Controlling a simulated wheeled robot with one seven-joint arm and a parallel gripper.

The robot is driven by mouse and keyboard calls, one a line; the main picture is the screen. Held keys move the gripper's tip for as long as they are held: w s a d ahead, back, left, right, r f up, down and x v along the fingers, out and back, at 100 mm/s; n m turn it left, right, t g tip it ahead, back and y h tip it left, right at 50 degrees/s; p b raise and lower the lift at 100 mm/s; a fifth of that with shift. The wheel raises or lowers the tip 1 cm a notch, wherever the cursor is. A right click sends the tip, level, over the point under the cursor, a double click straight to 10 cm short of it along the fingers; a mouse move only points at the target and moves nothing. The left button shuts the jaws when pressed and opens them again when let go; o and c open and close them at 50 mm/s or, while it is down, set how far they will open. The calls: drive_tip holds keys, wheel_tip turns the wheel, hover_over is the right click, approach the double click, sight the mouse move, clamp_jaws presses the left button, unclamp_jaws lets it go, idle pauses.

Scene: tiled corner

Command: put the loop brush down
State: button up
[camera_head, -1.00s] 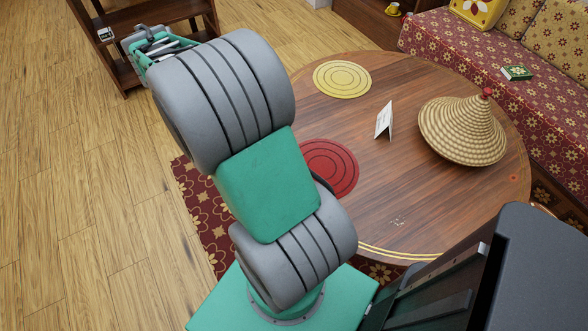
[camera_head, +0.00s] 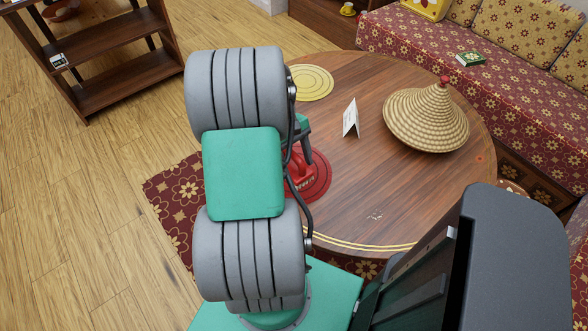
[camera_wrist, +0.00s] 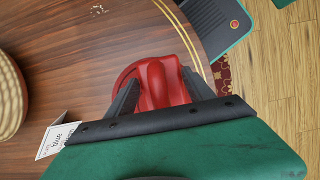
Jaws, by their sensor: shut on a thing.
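The loop brush, a red thing with a raised rounded body, shows in the wrist view (camera_wrist: 157,82) between the two dark fingers of my gripper (camera_wrist: 160,90). My gripper is shut on it. In the head view the brush (camera_head: 301,174) is over the red round mat (camera_head: 321,184) on the wooden table. My arm hides part of the mat, the brush and my gripper (camera_head: 304,155) there. I cannot tell whether the brush touches the mat.
The round table (camera_head: 390,195) also bears a yellow round mat (camera_head: 310,83), a folded white card (camera_head: 350,118) and a woven cone-shaped lid (camera_head: 427,118). A patterned sofa (camera_head: 500,110) stands behind. A brown shelf (camera_head: 110,60) is at upper left.

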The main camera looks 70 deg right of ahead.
sight(295, 169)
drive_tip(key=d+f, duration=0.1)
drive_tip(key=w+d+f, duration=0.1)
drive_tip(key=f, duration=0.1)
drive_tip(key=w+d+f, duration=0.1)
drive_tip(key=f, duration=0.1)
drive_tip(key=shift+d+f, duration=0.15)
drive_tip(key=shift+f, duration=1.65)
drive_tip(key=o, duration=1.4)
drive_tip(key=shift+o, duration=0.2)
